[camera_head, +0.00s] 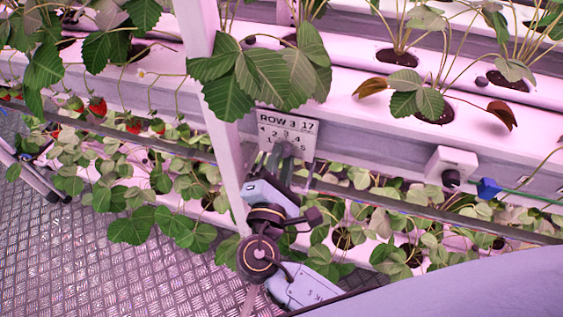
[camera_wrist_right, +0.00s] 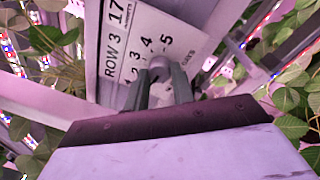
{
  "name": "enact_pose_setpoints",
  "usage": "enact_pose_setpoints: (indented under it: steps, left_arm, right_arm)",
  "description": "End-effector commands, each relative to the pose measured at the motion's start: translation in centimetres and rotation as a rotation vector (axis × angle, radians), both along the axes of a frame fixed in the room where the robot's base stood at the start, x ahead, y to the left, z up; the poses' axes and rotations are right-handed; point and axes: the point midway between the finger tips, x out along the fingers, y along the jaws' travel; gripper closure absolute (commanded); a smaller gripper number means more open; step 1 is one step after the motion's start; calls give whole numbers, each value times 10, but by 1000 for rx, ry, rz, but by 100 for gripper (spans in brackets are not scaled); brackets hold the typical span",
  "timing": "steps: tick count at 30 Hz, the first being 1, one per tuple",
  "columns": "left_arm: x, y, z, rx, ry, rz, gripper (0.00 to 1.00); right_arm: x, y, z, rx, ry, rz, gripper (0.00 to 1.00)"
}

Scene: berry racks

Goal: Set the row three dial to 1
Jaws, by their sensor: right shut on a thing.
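The row three plate (camera_head: 289,128) is a white panel marked "ROW 3 17" with scale numbers, fixed to the front of the rack. It fills the upper middle of the right wrist view (camera_wrist_right: 117,33). The dial (camera_wrist_right: 159,67) is a small grey knob at the centre of the number arc. My right gripper (camera_wrist_right: 166,82) is shut on the dial, with a finger on either side. In the head view my right gripper (camera_head: 284,158) reaches up to the plate's lower part and hides the dial. The dial's pointer setting cannot be read. My left gripper is not in view.
A white upright post (camera_head: 212,95) stands just left of the plate. Large leaves (camera_head: 265,75) hang above it. A white box with a dark knob (camera_head: 451,167) and a blue connector (camera_head: 488,188) sit to the right. Ripe strawberries (camera_head: 97,106) hang at left over the metal floor (camera_head: 100,270).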

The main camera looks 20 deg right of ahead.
Motion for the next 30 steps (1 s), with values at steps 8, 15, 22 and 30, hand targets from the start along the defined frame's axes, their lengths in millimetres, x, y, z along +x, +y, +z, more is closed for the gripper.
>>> enact_pose_setpoints:
  steps: [8, 15, 22, 30]
  left_arm:
    - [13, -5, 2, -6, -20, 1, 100]
    - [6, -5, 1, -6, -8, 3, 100]
    - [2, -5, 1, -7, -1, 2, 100]
    - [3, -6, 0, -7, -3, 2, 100]
  right_arm:
    - [0, 0, 0, 8, -5, 0, 98]
    - [0, 0, 0, 7, -4, 0, 65]
    - [0, 0, 0, 7, -4, 0, 53]
    - [-3, 6, -1, 7, -4, 2, 53]
